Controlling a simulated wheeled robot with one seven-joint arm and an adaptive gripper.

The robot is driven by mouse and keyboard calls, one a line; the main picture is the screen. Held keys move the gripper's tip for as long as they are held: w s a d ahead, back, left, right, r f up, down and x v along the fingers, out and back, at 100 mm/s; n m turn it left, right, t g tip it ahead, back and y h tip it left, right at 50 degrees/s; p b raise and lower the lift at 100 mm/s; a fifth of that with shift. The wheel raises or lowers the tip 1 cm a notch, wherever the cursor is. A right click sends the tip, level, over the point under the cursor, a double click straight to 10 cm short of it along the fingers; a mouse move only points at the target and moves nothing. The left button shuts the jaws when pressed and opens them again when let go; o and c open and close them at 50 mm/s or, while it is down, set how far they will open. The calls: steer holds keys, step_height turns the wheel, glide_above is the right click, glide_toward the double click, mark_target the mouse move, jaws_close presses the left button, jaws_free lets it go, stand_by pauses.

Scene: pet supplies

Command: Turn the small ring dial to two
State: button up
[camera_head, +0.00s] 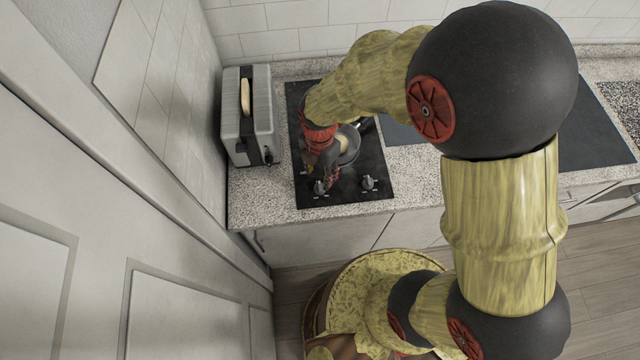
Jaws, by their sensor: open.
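A black cooktop (375,192) is set in the speckled counter and carries two dials at its front edge. The left dial (320,187) is grey and round, and the right dial (368,182) looks alike. Their markings are too small to read, and I cannot tell which one is the small ring dial. My gripper (322,177) is open and points down just above and behind the left dial. Whether its fingers touch that dial is not clear. The arm and gripper hide much of the cooktop's left half.
A dark frying pan (350,152) with something pale yellow in it sits on the cooktop, close to my gripper's right. A grey toaster (240,130) holding bread (245,97) stands left of the cooktop. Bare counter (265,195) lies at the front left.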

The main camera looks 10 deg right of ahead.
mark_target(320, 186)
step_height(320, 186, down, 8)
steer(key=shift+r+b, duration=0.15)
steer(key=shift+b, duration=0.3)
steer(key=c, duration=0.3)
steer(key=c, duration=0.8)
jaws_close()
